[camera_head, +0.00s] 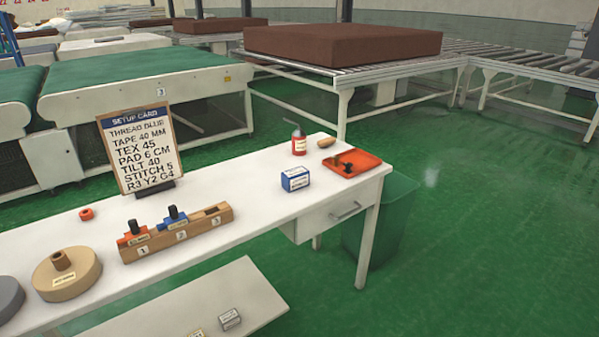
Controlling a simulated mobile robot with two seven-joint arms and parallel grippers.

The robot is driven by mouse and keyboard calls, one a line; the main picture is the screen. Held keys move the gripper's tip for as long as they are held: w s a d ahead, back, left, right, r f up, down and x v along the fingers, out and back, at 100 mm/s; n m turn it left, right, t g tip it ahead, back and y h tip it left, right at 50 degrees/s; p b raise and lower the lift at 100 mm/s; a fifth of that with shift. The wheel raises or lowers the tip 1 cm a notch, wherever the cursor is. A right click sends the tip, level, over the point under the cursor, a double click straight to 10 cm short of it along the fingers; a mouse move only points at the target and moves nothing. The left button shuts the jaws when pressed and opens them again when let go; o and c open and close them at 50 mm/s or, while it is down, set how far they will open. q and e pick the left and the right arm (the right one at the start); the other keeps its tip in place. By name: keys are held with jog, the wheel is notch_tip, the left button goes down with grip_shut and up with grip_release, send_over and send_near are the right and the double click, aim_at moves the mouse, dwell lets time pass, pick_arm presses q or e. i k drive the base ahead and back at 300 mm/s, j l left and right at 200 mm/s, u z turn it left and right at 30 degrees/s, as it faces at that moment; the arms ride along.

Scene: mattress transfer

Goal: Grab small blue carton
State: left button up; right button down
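The small blue carton (295,179) stands upright on the white table (240,215), toward its right end. It is a small box with blue and white faces and print on it too small to read. It stands clear of its neighbours, with bare tabletop around it. Neither of my grippers shows in the head view.
An orange tray (368,161) with dark items lies right of the carton. A red bottle (299,141) stands behind it. A setup card (139,150), a numbered wooden block (178,236) and a tan disc (67,275) stand left. A green bin (392,215) stands beyond the right end.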

aim_at(293, 180)
jog(key=i+l, duration=0.25)
jog(key=i, duration=0.2)
jog(key=i+l, duration=0.25)
jog(key=i, duration=0.15)
jog(key=u, duration=0.05)
